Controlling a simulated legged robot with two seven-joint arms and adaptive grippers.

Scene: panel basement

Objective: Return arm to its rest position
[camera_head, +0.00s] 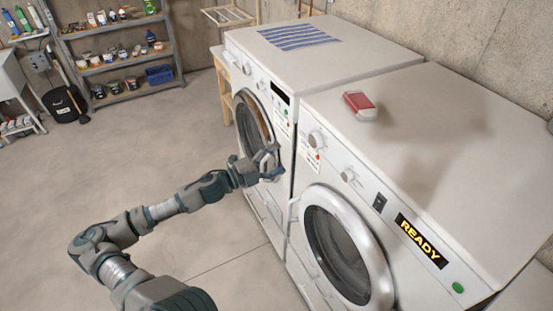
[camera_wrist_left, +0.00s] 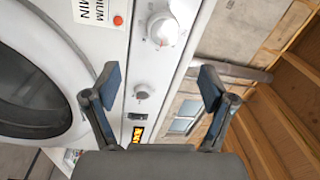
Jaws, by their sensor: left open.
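My left arm reaches in from the lower left in the head view. Its gripper (camera_head: 268,160) is at the front of the far washing machine (camera_head: 262,75), close to the right side of that machine's round door. In the left wrist view the two fingers of the left gripper (camera_wrist_left: 157,85) are spread apart with nothing between them. Behind them show a white machine front with knobs (camera_wrist_left: 162,29) and a round door (camera_wrist_left: 35,85). I cannot tell from these frames whether the gripper touches the machine. My right gripper is not in view.
The near machine (camera_head: 440,130) has a lit READY display (camera_head: 421,240) and a shut round door (camera_head: 345,250). A red and white object (camera_head: 360,105) lies on its top. A striped cloth (camera_head: 298,36) lies on the far machine. Shelves (camera_head: 118,60) stand at the back; the floor (camera_head: 110,165) is clear.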

